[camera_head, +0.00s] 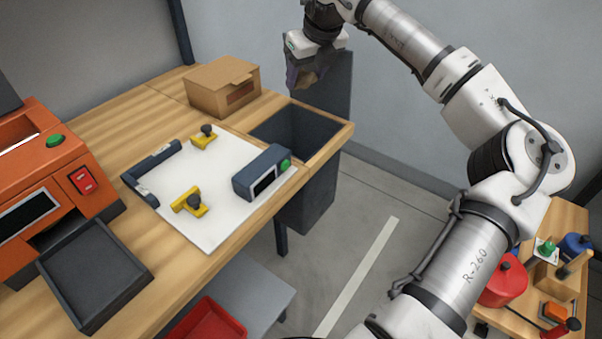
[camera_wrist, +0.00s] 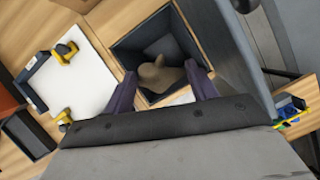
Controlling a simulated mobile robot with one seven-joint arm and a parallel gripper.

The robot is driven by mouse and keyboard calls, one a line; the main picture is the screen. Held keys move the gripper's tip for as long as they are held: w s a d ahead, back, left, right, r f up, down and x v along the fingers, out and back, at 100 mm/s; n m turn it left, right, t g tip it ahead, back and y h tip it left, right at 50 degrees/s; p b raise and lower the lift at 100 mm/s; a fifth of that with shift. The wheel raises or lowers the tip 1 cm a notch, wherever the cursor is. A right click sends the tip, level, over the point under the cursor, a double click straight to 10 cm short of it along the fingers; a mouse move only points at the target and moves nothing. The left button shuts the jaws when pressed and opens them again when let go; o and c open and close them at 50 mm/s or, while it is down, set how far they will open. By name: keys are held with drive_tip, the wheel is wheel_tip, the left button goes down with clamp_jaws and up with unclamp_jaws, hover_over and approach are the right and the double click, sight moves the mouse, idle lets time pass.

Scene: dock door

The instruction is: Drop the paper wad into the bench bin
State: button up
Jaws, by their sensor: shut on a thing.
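My gripper (camera_head: 306,82) hangs above the far right end of the bench. It is shut on the crumpled tan paper wad (camera_head: 308,77). In the wrist view the wad (camera_wrist: 158,74) sits between the two purple-grey fingers of my gripper (camera_wrist: 161,84). The bench bin (camera_head: 290,142) is a dark, open-topped square box set into the bench end. In the wrist view the bin's opening and dark wall (camera_wrist: 183,38) show behind the wad. The wad looks to be over the opening, above the rim. Part of the bin floor is hidden by the wad and fingers.
A cardboard box (camera_head: 222,92) stands beside the bin. A white board (camera_head: 215,222) with yellow clamps (camera_head: 188,202) and a dark device (camera_head: 262,174) lies nearer. A tall dark panel (camera_head: 330,85) rises behind the bin. An orange machine (camera_head: 45,180) stands at left.

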drive_tip(key=shift+d+x, duration=0.25)
drive_tip(key=shift+x, duration=0.9)
wheel_tip(320, 180, down, 6)
drive_tip(key=b, duration=0.4)
drive_tip(key=o, duration=1)
drive_tip(key=v, duration=1.4)
drive_tip(key=shift+b, duration=0.45)
